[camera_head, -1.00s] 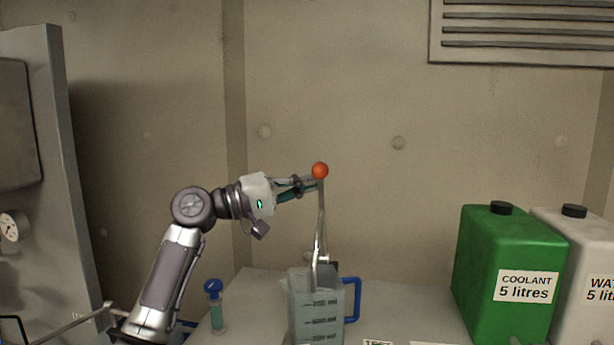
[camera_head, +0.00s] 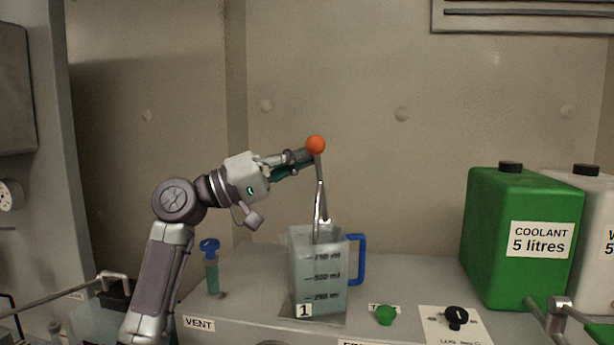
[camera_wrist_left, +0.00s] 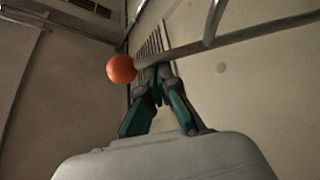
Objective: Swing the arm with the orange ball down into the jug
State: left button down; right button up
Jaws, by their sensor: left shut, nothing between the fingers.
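The orange ball (camera_head: 315,145) tops a thin metal arm (camera_head: 319,190) that stands nearly upright over the jug. The clear jug (camera_head: 316,268) has level marks, a blue handle and a label 1; it stands on the bench. The arm's lower end overlaps the jug's mouth in the picture; I cannot tell its exact pivot. My left gripper (camera_head: 306,158) is shut and empty, its fingertips at the left of the arm just below the ball. In the left wrist view the ball (camera_wrist_left: 121,69) is just left of the fingertips (camera_wrist_left: 154,78); contact is unclear. My right gripper is not in view.
A green coolant can (camera_head: 520,238) and a white can (camera_head: 592,240) stand at the right. A green knob (camera_head: 386,315) and a black knob (camera_head: 456,318) are at the front.

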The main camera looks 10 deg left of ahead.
aim_at(318, 218)
pick_arm(q)
jog(key=shift+s+f+m+g+h+b, duration=0.65)
jog(key=shift+s+f+m+b, duration=0.8)
jog(key=shift+b, duration=0.65)
jog(key=shift+w+r, duration=0.1)
jog(key=shift+w, duration=0.05)
